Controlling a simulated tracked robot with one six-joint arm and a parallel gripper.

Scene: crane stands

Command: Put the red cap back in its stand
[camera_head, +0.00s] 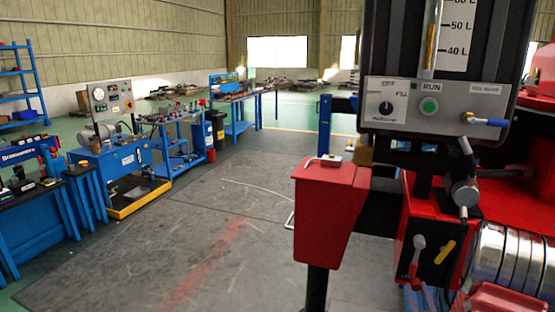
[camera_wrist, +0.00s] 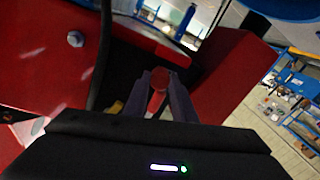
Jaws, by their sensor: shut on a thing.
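In the wrist view my gripper (camera_wrist: 159,82) has its two dark fingers close together on a small red piece (camera_wrist: 157,99), which looks like the red cap. The fingers hide much of it, so its full shape does not show. Large red panels lie close around the fingers, one with a bolt head (camera_wrist: 75,39). I cannot pick out my gripper or the held cap in the head view. I cannot tell for certain which part is the cap's stand.
In the head view a tapered red box (camera_head: 328,211) stands on a dark post. Blue workbenches (camera_head: 106,170) stand along the left. The grey floor (camera_head: 190,225) between them is mostly clear.

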